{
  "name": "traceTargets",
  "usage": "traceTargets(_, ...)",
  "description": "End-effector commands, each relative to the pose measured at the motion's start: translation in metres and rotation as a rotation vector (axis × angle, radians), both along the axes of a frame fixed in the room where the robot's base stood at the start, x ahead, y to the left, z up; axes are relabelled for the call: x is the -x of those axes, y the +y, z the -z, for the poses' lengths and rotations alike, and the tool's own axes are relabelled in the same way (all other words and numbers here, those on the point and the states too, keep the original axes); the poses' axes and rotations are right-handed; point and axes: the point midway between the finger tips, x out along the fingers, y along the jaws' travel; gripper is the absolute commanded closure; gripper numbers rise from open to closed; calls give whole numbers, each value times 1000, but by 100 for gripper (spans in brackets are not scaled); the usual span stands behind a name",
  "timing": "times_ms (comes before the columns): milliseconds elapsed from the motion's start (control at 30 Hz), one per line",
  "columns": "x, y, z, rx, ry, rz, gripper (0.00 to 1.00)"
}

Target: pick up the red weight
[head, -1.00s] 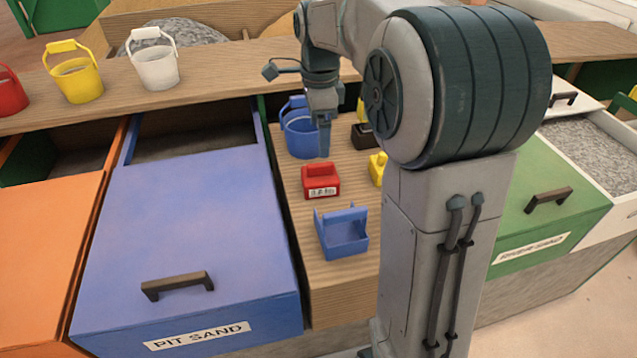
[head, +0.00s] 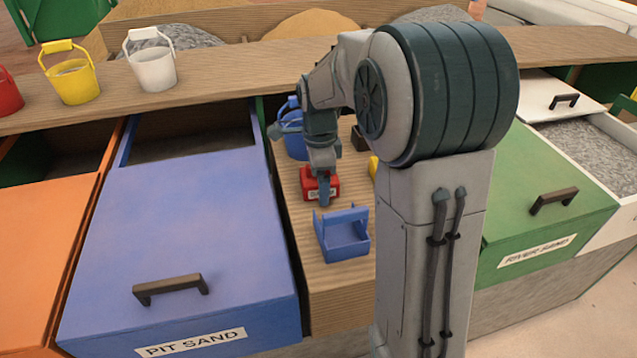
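The red weight (head: 310,186), a small block with a white label, sits on the wooden worktop between the blue drawer and my arm. My gripper (head: 324,190) is down at the weight, and its finger covers part of the weight's front and label. Only one finger shows clearly, so I cannot tell whether the gripper is open or shut on the weight. The weight appears to rest on the wood.
A blue open holder (head: 342,236) stands just in front of the weight. A blue bucket (head: 294,138) stands behind it. A yellow block (head: 373,168) and a dark block (head: 359,138) are partly hidden by my arm. The blue PIT SAND drawer (head: 180,240) is at left.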

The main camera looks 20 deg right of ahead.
Motion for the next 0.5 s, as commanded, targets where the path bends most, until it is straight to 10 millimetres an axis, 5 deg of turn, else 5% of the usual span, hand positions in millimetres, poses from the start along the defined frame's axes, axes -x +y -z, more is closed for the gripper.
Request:
traceTargets(167, 0, 0, 0, 0, 0, 0, 11)
traceTargets(400, 0, 0, 0, 0, 0, 0, 75)
traceTargets(500, 0, 0, -1, 0, -2, 0, 80)
